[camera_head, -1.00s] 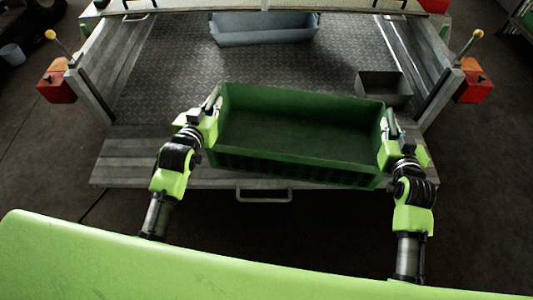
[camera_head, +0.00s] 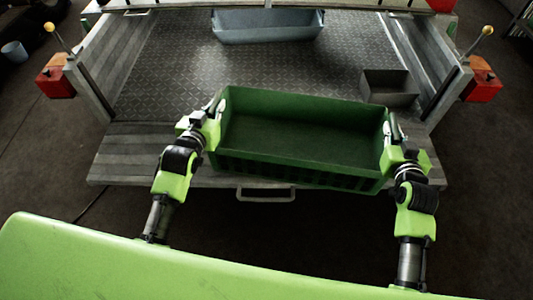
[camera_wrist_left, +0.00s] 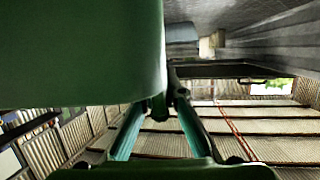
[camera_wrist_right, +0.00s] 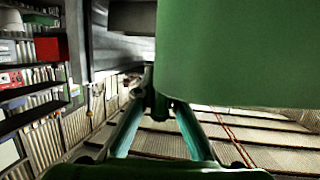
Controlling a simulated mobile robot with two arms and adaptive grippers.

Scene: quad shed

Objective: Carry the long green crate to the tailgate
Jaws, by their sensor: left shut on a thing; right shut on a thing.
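The long green crate (camera_head: 300,172) is empty and open-topped. In the head view it lies across the front of the tailgate (camera_head: 130,155), its right end a little nearer to me. Whether it rests on the tailgate or hangs just above it, I cannot tell. My left gripper (camera_head: 217,108) is shut on its left end wall, and my right gripper (camera_head: 391,128) is shut on its right end wall. The crate's green wall fills the upper left of the left wrist view (camera_wrist_left: 80,50) and the upper right of the right wrist view (camera_wrist_right: 235,50).
A blue-grey bin (camera_head: 268,27) stands at the back of the metal bed (camera_head: 180,70). A small grey box (camera_head: 390,88) stands just beyond the crate's right end. Side walls bound the bed, with red boxes (camera_head: 55,83) outside them. The middle of the bed is clear.

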